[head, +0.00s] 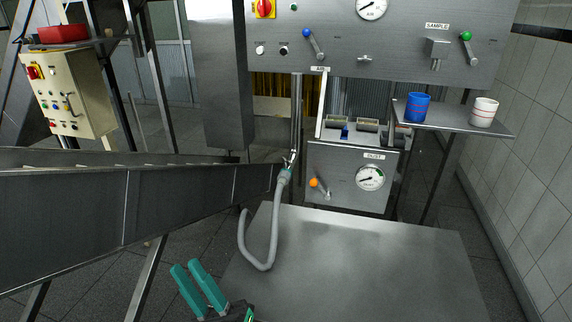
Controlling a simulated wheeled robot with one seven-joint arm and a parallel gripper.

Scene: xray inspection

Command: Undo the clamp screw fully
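My gripper (187,266) shows at the bottom, left of centre, with two teal fingers. They stand apart with a narrow gap and nothing between them. A grey hose (276,215) hangs in a loop above and right of it. The hose's upper end has a green-banded coupling (285,173) with a small bright metal fitting (290,158) against a vertical pipe (296,115). A small wing-shaped metal screw (364,58) sits on the upper steel panel. I cannot tell which of these fittings is the clamp screw. My gripper is well apart from both.
A bare steel platform (360,265) fills the lower middle. A sloping conveyor side (90,210) lies left. A DUST box (345,190) with gauge and orange-knobbed lever stands behind. A shelf (460,120) holds a blue cup (417,107) and a white cup (483,112).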

